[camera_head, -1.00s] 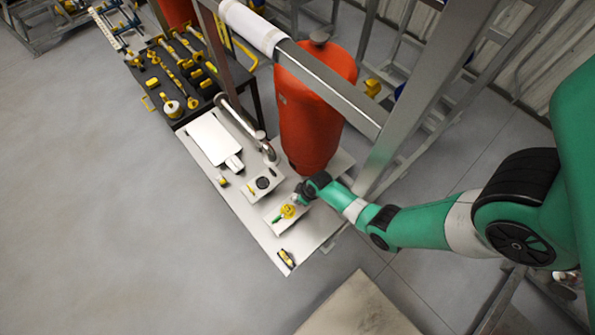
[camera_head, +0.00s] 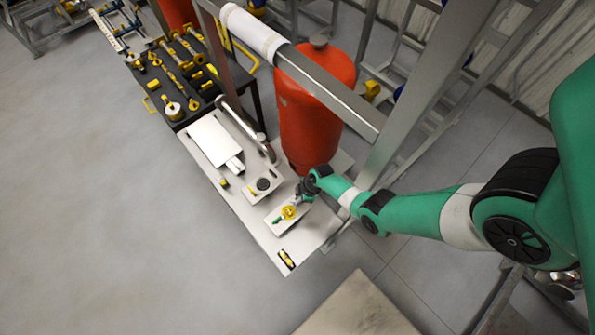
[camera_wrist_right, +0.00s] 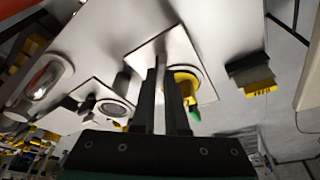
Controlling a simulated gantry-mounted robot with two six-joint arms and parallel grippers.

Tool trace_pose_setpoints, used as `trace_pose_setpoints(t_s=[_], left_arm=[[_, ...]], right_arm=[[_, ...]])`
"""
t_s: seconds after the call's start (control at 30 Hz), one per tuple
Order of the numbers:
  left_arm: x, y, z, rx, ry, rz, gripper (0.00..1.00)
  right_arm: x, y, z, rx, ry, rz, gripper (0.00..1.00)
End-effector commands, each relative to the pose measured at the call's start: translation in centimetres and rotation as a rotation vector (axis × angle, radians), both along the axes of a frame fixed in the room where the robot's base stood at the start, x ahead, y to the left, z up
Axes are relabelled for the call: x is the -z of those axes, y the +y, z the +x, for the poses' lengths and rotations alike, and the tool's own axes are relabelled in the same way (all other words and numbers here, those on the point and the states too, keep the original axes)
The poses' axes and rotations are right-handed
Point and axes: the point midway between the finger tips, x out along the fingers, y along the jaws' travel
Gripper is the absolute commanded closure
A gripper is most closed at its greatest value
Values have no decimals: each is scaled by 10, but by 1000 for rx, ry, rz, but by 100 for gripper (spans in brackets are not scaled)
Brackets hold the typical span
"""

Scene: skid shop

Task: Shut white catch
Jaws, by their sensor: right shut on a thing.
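My right gripper (camera_head: 301,195) is over the near part of the white panel (camera_head: 238,208), beside a yellow round fitting (camera_head: 289,212) with a green tip (camera_head: 277,220). In the right wrist view the fingers (camera_wrist_right: 160,65) are close together over a pale square plate, shut on a small part that they mostly hide. The yellow fitting (camera_wrist_right: 186,84) shows just right of the fingers. A white piece (camera_head: 234,163) at the end of a white plate (camera_head: 212,139) lies farther up the panel. I cannot tell for sure which part is the white catch. My left gripper is not in view.
A plate with a dark round part (camera_head: 263,183) sits between the fitting and the white plate. A small yellow-black block (camera_head: 286,259) is near the panel's front edge. A red tank (camera_head: 310,120) and a grey beam (camera_head: 340,95) stand close behind.

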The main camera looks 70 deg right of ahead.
Motion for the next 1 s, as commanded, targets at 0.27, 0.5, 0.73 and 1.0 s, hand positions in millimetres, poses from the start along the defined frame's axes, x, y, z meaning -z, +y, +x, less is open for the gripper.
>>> trace_pose_setpoints(t_s=[0.27,0.5,0.73,1.0], left_arm=[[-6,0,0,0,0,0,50],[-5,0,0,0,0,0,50],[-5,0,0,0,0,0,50],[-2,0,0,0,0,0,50]], right_arm=[[-2,-1,0,-211,2,2,100],[0,0,0,-300,0,0,100],[-1,-1,1,-397,0,1,100],[0,0,0,-603,1,0,100]])
